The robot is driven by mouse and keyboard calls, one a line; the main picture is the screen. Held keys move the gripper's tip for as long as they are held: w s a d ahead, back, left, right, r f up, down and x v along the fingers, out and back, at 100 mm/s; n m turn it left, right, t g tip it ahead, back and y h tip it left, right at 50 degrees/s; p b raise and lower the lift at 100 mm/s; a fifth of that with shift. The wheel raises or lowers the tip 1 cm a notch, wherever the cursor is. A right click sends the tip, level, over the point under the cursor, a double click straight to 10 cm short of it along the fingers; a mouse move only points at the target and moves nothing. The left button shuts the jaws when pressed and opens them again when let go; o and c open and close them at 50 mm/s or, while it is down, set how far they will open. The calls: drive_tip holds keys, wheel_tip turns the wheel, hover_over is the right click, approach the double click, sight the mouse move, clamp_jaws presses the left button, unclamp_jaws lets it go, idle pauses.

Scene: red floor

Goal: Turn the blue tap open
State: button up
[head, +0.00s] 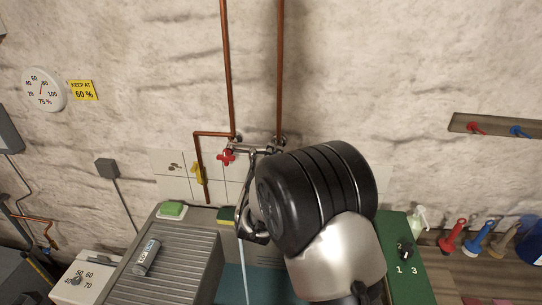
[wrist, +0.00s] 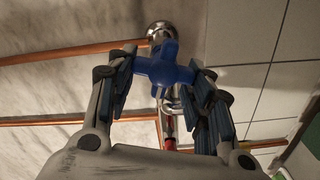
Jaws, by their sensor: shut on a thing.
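The blue tap (wrist: 166,70) has a cross-shaped handle and shows in the middle of the wrist view, in front of a chrome fitting. My gripper (wrist: 161,72) has one finger on each side of this handle and is shut on it. In the head view, my arm hides the blue tap, and my gripper shows only partly at the pipework. A thin pale stream, like running water, runs down below the gripper in the head view (head: 244,272).
A red tap (head: 227,157) sits just left of my gripper, and a yellow handle (head: 199,175) is further left. Copper pipes (head: 226,70) run up the wall. A ribbed grey drainboard (head: 170,262) holds a small cylinder (head: 146,257). A green board (head: 408,283) lies at the right.

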drive_tip(key=n, duration=0.2)
drive_tip(key=n+p, duration=0.1)
drive_tip(key=shift+f+n, duration=0.2)
drive_tip(key=shift+n, duration=0.2)
drive_tip(key=shift+f+n+p, duration=0.15)
drive_tip(key=shift+n+p, duration=0.3)
drive_tip(key=shift+n, duration=0.55)
drive_tip(key=shift+f+n+p, duration=0.1)
drive_tip(key=shift+n+p, duration=0.35)
drive_tip(key=shift+n, duration=0.55)
drive_tip(key=o, duration=1.1)
drive_tip(key=s, duration=1.2)
drive_tip(key=shift+a, duration=0.2)
